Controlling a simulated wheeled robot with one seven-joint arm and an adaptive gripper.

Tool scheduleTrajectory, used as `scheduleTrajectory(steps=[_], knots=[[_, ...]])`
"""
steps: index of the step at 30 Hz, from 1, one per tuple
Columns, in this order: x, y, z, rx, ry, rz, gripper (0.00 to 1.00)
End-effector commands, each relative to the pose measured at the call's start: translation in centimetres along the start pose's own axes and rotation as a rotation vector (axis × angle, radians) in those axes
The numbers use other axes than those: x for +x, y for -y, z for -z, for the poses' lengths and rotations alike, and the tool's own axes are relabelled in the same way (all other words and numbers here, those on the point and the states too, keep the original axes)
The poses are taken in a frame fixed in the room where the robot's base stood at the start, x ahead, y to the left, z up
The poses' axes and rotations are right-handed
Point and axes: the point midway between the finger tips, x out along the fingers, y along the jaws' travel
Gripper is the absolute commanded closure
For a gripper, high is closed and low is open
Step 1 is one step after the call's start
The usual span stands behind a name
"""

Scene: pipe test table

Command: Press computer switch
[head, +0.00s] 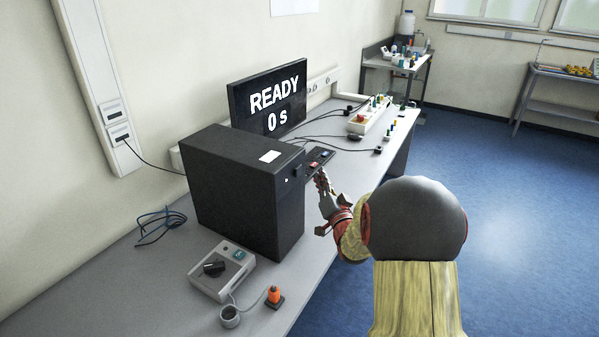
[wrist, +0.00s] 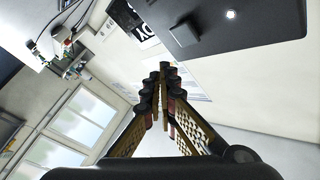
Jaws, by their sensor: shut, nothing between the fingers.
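The black computer tower (head: 232,185) stands on the grey table with a white label on top. Its narrow front face carries a small black square piece (head: 296,171) and a small white lit spot (head: 286,180). I cannot tell for certain which is the switch. In the wrist view the dark front panel (wrist: 255,22) fills the top right, with the black square (wrist: 186,34) and the lit white spot (wrist: 231,14). My gripper (head: 321,178) is in front of the tower's face, apart from it. In the wrist view my gripper's fingertips (wrist: 164,70) are together, empty, below the black square.
A monitor (head: 268,100) behind the tower reads "READY 0 s". A grey box with a black knob (head: 222,270) and an orange plug (head: 274,295) sit in front. Blue floor is free at right.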

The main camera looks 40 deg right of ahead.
Motion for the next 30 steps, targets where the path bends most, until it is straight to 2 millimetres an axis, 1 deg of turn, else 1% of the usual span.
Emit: scheduleTrajectory(steps=[2,6,12,30], knots=[[0.8,0.7,-0.6,0.000,0.002,0.003,1.00],[1.7,1.2,-1.4,-0.001,0.001,0.002,1.00],[2.5,1.8,-1.9,-0.001,0.001,0.001,1.00],[2.6,1.9,-1.9,-0.001,0.001,0.000,1.00]])
